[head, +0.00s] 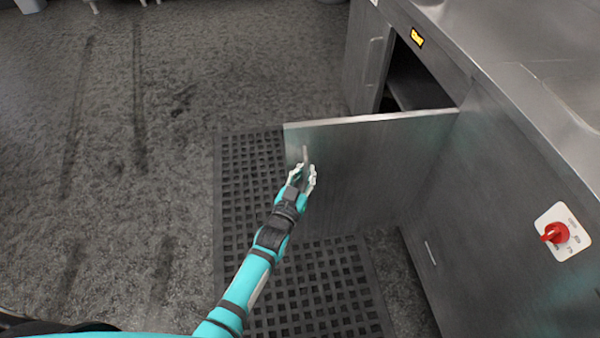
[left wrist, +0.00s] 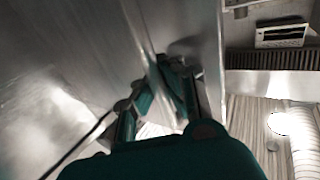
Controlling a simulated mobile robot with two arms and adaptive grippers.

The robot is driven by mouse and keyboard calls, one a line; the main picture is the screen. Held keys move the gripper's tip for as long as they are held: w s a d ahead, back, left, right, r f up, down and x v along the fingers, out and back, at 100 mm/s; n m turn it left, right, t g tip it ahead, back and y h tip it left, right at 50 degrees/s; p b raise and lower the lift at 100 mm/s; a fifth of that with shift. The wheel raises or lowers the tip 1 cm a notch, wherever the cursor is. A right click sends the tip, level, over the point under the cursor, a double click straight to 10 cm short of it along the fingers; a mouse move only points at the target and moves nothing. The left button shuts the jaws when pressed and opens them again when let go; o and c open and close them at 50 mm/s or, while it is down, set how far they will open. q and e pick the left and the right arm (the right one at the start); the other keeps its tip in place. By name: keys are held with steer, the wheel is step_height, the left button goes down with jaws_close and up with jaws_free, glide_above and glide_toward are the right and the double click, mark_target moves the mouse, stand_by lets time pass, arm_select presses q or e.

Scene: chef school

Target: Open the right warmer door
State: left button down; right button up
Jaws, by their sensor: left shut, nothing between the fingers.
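The warmer door (head: 375,160), a flat grey metal panel, stands swung wide out from the cabinet, its hinge side at the right. Its handle (head: 305,153) is a short upright bar near the free edge. My left gripper (head: 302,176) is at the lower end of this handle, in front of the panel. Its fingers are shut with nothing between them; I cannot tell whether they touch the handle. In the left wrist view the fingers (left wrist: 172,88) are close to a metal surface. My right gripper is not in view.
The dark warmer opening (head: 412,82) shows behind the door, with a closed door (head: 368,62) to its left. A steel counter (head: 490,45) is above. A red knob (head: 555,233) sits on the right front. A black floor mat (head: 245,180) lies below; the floor at left is clear.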

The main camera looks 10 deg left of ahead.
arm_select(q)
steer(key=c, duration=1.7)
jaws_free()
steer(key=shift+s+a+r, duration=0.2)
steer(key=shift+s+r, duration=0.15)
steer(key=shift+s, duration=0.15)
steer(key=o, duration=0.4)
steer(key=shift+w+a+f, duration=0.3)
steer(key=shift+w+f, duration=0.2)
steer(key=shift+w, duration=0.05)
steer(key=shift+c, duration=0.2)
steer(key=shift+s+d+r, duration=0.1)
steer(key=shift+d+r, duration=0.1)
steer(key=shift+s, duration=0.1)
steer(key=v, duration=1.1)
steer(key=shift+s, duration=0.4)
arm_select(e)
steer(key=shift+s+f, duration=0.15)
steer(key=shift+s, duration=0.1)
